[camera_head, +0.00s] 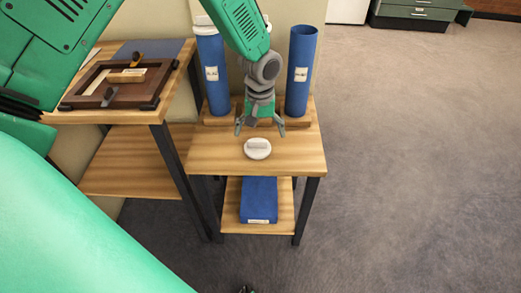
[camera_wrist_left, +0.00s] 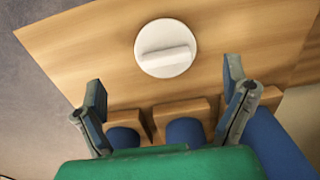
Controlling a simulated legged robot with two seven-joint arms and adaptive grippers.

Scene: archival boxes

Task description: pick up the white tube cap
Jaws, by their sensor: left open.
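The white tube cap (camera_head: 258,148) is a round disc with a raised bar across its top. It lies flat on the small wooden table (camera_head: 215,153), and it also shows in the left wrist view (camera_wrist_left: 166,48). My left gripper (camera_head: 260,130) is open and empty above the table, just behind the cap in the head view. In the left wrist view its two fingers (camera_wrist_left: 168,100) stand wide apart, with the cap beyond their tips and not between them. My right gripper is not seen clearly in either view.
A blue box (camera_head: 259,198) lies on the lower shelf. A higher table (camera_head: 85,115) with a wooden frame (camera_head: 117,84) stands left.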

